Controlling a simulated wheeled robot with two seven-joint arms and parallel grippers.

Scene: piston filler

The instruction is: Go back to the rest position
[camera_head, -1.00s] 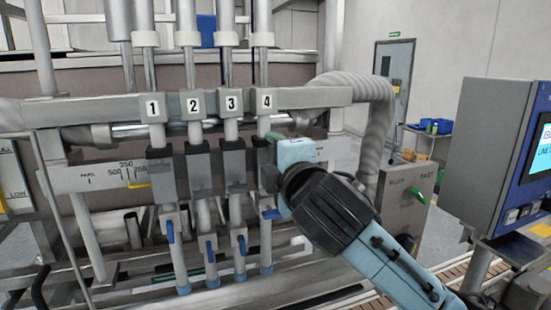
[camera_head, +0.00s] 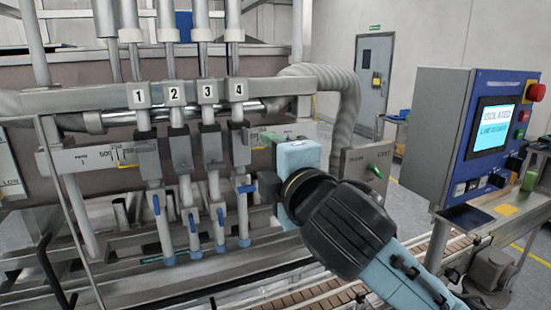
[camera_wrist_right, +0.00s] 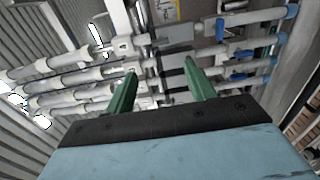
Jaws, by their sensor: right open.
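My right gripper (camera_wrist_right: 158,88) shows in the right wrist view with its two green fingers apart and nothing between them. Beyond the fingers are the grey nozzle assemblies and blue handles of the filler. In the head view my right arm comes in from the lower right, and the gripper end (camera_head: 268,188) is beside the number 4 nozzle (camera_head: 241,150). The fingertips are hidden there, and I cannot tell the exact gap to the nozzle. My left gripper is not in view.
The numbered filler rail (camera_head: 190,93) and its nozzles stand close on the left. A control panel (camera_head: 455,140) with a lit screen reading "ISOLATED" stands at the right. A thick grey hose (camera_head: 345,105) curves behind my arm. A conveyor (camera_head: 330,300) runs below.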

